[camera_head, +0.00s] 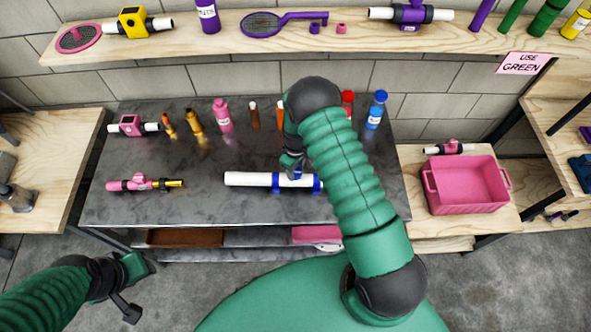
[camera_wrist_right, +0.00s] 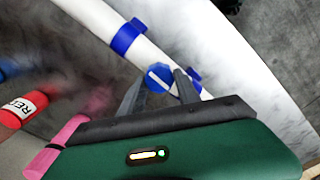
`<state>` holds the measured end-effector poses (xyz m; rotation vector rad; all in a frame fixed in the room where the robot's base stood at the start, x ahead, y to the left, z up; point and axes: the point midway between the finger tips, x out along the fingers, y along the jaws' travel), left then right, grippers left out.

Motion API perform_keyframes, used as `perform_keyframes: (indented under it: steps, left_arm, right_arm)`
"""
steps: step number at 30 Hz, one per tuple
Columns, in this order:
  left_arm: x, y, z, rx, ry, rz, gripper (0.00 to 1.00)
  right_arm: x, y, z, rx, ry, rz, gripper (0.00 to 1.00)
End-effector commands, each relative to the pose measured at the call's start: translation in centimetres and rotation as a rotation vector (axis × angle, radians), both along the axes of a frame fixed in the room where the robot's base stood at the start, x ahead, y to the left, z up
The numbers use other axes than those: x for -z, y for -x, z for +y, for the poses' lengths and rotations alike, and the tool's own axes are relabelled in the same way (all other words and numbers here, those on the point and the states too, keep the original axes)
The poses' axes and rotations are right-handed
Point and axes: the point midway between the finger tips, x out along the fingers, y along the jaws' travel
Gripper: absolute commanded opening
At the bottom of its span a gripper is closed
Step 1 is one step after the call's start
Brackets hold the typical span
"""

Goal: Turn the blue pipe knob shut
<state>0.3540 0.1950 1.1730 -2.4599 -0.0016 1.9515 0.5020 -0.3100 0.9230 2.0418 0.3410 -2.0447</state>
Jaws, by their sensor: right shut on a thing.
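A white pipe (camera_head: 248,179) with blue bands lies across the dark metal table. Its blue knob (camera_head: 298,173) is largely covered by my right gripper (camera_head: 293,168) in the head view. In the right wrist view the round blue knob (camera_wrist_right: 157,77) with a white stripe across its face sits between the two dark fingers of my right gripper (camera_wrist_right: 159,88), which are shut on it. The white pipe (camera_wrist_right: 95,17) runs diagonally behind it. My left gripper (camera_head: 130,285) hangs at the lower left, away from the table; its finger opening is unclear.
Several bottles, including a red one (camera_head: 347,103) and a blue one (camera_head: 376,110), stand at the table's back. Pink (camera_head: 140,184) and copper-coloured parts lie on its left. A pink crate (camera_head: 466,186) stands on the right bench. The table's front left is clear.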

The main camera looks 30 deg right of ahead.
Motion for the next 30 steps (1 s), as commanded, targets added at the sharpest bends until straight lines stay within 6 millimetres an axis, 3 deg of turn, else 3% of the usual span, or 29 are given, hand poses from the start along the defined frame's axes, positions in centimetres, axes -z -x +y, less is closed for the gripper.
perform_keyframes:
  steps: [21, 30]
  left_arm:
    - [3.5, 0.0, 0.0, 0.000, 0.000, 0.000, 0.36]
    - [3.6, 0.0, 0.0, 0.000, 0.000, 0.000, 0.36]
  right_arm:
    - [0.1, -0.1, 0.1, 0.555, 0.000, -0.002, 0.00]
    - [-0.1, 0.0, 0.1, 0.614, -0.001, -0.001, 0.00]
